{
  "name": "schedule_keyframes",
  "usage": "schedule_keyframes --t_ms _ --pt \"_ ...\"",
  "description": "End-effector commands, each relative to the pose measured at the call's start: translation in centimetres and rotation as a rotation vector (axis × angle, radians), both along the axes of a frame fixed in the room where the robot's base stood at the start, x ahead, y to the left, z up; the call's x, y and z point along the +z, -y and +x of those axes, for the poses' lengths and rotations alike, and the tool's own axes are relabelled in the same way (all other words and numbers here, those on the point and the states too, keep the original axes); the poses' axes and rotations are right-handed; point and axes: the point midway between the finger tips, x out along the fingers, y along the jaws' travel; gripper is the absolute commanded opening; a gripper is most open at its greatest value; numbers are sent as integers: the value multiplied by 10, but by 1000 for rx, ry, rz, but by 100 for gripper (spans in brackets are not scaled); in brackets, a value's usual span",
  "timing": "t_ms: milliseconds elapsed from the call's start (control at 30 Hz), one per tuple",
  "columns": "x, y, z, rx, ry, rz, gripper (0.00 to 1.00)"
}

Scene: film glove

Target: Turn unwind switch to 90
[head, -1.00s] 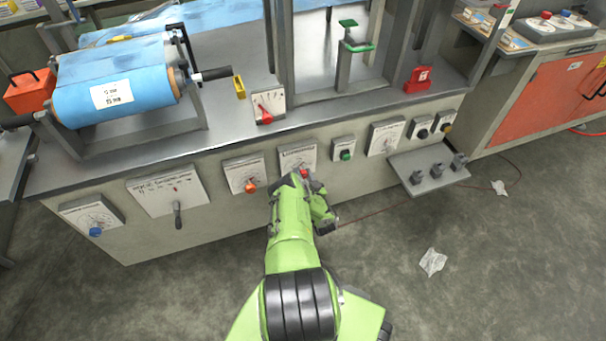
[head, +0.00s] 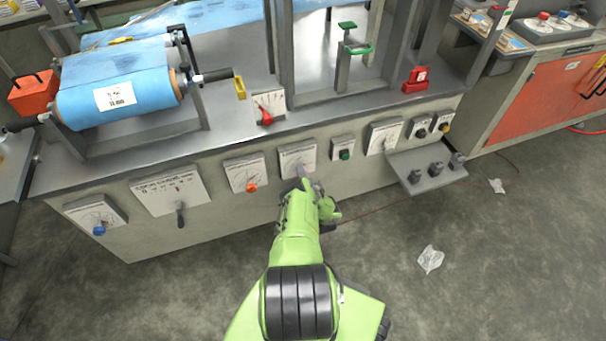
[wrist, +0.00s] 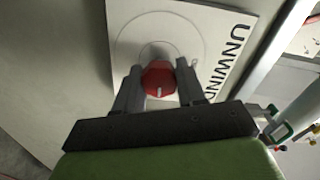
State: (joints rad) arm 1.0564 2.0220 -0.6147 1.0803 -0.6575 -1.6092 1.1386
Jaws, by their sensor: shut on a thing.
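The unwind switch is a red round knob (wrist: 159,79) with a pale pointer mark, on a white panel lettered "UNWIND" (wrist: 222,58) in the wrist view. My gripper (wrist: 158,82) has one grey finger on each side of the knob and is shut on it. In the head view the same white panel (head: 297,157) is on the front of the machine, and my green arm reaches up to it. My gripper (head: 303,182) largely hides the knob there. The number that the pointer stands at cannot be read.
A white panel with an orange knob (head: 251,187) is just left, and a green button (head: 345,154) is just right. A grey shelf with several dark knobs (head: 430,170) juts out further right.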

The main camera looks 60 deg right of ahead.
Motion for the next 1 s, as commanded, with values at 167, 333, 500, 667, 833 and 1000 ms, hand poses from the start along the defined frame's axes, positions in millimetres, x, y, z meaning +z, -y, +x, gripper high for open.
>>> schedule_keyframes --t_ms 167,333,500,667,833,1000 --pt "1 1 -1 -1 50 46 9" --pt "1 1 -1 -1 73 70 9" --pt "1 1 -1 -1 81 77 9" --pt "1 1 -1 -2 82 78 9" --pt "1 1 -1 -2 82 78 44" --pt "0 1 -1 -2 80 78 65"
